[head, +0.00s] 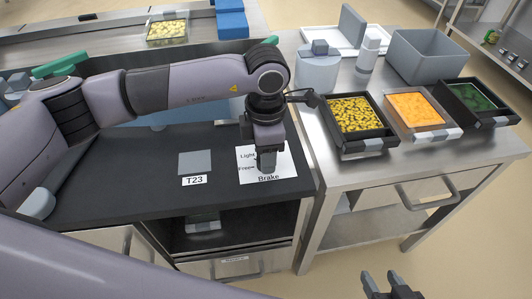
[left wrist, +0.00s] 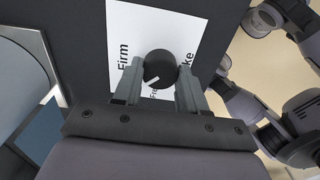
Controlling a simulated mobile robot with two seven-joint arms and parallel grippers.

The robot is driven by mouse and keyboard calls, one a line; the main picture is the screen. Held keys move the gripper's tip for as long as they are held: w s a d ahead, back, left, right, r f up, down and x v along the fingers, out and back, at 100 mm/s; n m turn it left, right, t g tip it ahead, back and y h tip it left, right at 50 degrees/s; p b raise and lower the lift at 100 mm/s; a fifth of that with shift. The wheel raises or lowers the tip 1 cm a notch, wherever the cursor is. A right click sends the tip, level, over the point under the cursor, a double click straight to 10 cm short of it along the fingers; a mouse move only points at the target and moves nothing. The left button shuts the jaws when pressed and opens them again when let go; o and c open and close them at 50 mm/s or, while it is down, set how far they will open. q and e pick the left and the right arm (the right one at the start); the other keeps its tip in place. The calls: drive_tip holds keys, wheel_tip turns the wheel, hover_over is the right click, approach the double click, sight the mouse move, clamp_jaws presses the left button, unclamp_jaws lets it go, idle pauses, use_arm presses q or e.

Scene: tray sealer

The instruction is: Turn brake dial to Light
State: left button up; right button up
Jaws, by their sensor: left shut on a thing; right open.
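The brake dial (left wrist: 160,64) is a round black knob with a white pointer line, on a white label card (head: 284,161) on the black worktop. In the left wrist view the pointer slants down and left. "Firm" reads there at upper left, with parts of "Free" and "Brake"; "Light" is hidden by the left finger. In the head view "Light" and "Free" show left of my gripper, while the dial and "Firm" are hidden. My left gripper (head: 266,164) points down and is shut on the dial, one finger on each side. My right gripper (head: 391,284) is open and empty.
A grey square marked T23 (head: 195,162) lies left of the card. To the right, a steel table holds food bins (head: 356,126) and a grey tub (head: 428,58). A conveyor with a filled tray (head: 167,30) runs behind.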

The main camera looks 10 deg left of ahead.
use_arm(q)
drive_tip(key=shift+r, duration=0.1)
drive_tip(key=o, duration=1.1)
drive_tip(key=shift+c, duration=0.2)
wheel_tip(320, 180, up, 7)
drive_tip(key=shift+r, duration=0.1)
